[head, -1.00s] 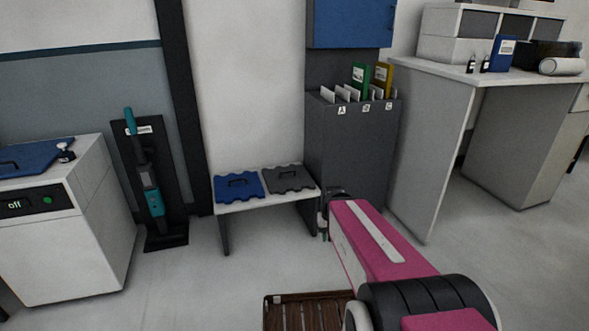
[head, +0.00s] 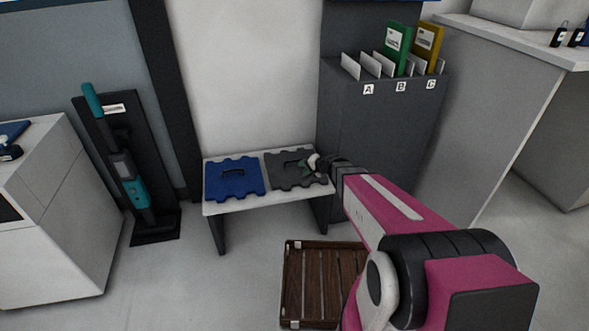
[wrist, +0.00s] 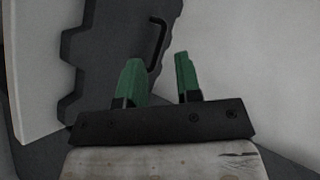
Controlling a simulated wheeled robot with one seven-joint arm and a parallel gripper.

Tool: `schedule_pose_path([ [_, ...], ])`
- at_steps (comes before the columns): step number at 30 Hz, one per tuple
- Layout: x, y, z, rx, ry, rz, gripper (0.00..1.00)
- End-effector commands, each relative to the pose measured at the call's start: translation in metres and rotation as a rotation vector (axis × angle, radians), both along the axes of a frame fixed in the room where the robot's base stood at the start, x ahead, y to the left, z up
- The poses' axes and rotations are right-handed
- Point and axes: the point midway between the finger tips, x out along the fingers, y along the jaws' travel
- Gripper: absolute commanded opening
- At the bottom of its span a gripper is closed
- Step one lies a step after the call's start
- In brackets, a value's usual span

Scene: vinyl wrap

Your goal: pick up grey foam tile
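The grey foam tile (head: 281,178) lies flat on the right half of a small white bench, with notched edges and a dark handle on top. In the wrist view the tile (wrist: 100,45) fills the upper middle, and its black handle (wrist: 157,42) stands just beyond the fingertips. My gripper (head: 309,166) is over the tile's right side in the head view. In the wrist view the green fingers of my gripper (wrist: 159,72) are apart with nothing between them. Whether they touch the tile, I cannot tell.
A blue foam tile (head: 234,180) lies beside the grey one on the bench (head: 262,203). A dark file cabinet (head: 385,125) stands close behind at right. A brown slatted crate (head: 285,290) is on the floor in front. A vacuum stand (head: 155,228) is at left.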

Motion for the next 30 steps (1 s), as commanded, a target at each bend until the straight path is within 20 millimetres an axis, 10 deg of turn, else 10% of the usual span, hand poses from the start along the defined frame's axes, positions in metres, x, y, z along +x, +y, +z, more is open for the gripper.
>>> schedule_pose_path([
  [7, 0.060, 0.012, -0.040, 0.194, -0.004, -0.245, 0.32],
  [30, 0.119, 0.044, -0.069, 0.253, 0.008, -0.336, 0.32],
])
